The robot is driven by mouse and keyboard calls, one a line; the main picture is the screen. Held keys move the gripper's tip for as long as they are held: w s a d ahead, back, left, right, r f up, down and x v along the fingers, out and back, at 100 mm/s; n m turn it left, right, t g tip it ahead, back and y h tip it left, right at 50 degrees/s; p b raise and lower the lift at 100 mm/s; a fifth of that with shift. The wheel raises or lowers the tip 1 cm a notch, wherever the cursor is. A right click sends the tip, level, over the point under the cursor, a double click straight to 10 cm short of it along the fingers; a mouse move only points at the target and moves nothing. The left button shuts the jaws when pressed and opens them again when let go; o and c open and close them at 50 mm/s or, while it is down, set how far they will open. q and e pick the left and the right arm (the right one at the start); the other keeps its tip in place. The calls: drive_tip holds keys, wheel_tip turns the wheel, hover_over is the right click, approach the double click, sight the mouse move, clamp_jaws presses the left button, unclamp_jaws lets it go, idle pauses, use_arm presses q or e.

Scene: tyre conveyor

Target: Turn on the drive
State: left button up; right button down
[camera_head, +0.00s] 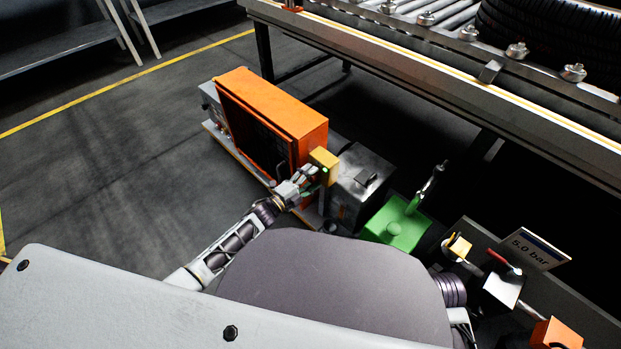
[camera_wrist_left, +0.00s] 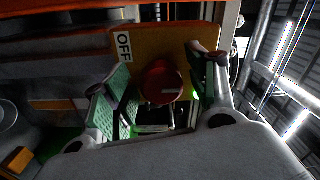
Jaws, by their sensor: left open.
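A yellow switch box (camera_head: 324,159) sits at the right end of the orange-topped drive unit (camera_head: 270,104). In the left wrist view, the yellow switch panel (camera_wrist_left: 142,42) carries a white "OFF" label (camera_wrist_left: 124,47) and a round red knob (camera_wrist_left: 163,82). My left gripper (camera_head: 314,177) is at the switch box. In its wrist view the left gripper (camera_wrist_left: 157,90) is open, with a green-padded finger on each side of the red knob. I cannot tell whether either finger touches it. My right gripper is not in view.
A grey metal box (camera_head: 362,178) and a green box (camera_head: 395,226) stand right of the drive. A red-handled valve (camera_head: 503,287) and a "5.0 bar" sign (camera_head: 537,248) are farther right. The conveyor frame (camera_head: 440,75) runs above. Floor at left is clear.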

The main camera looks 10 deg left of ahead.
use_arm(q)
drive_tip(key=shift+s+a, duration=0.1)
drive_tip(key=v, duration=1.1)
drive_tip(key=shift+s+a, duration=0.2)
drive_tip(key=shift+s, duration=0.1)
idle(0.4)
idle(0.7)
